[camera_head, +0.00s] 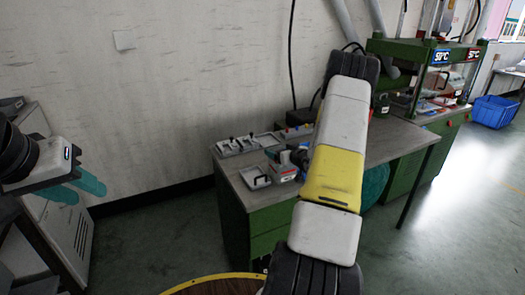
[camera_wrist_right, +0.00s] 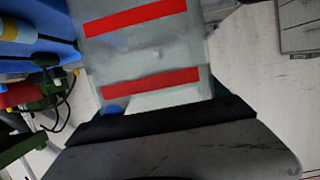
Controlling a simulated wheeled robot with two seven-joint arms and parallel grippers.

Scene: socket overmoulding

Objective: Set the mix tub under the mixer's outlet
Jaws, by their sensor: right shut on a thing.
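My right gripper (camera_wrist_right: 158,108) is shut on a pale grey container with two red bands (camera_wrist_right: 145,52), which I take for the mix tub. It fills the upper middle of the right wrist view, and the fingertips are mostly hidden. In the head view my right arm covers the middle, and a small pale, red-marked thing (camera_head: 284,172) beside it near the bench may be the same tub. My left gripper (camera_head: 88,193) is at the far left, its teal fingers apart and empty. I cannot make out the mixer's outlet for certain.
A grey-topped green bench (camera_head: 240,192) carries several flat pale moulds (camera_head: 238,146). A round, yellow-rimmed brown top (camera_head: 225,287) is at the bottom. The floor left of the bench is clear.

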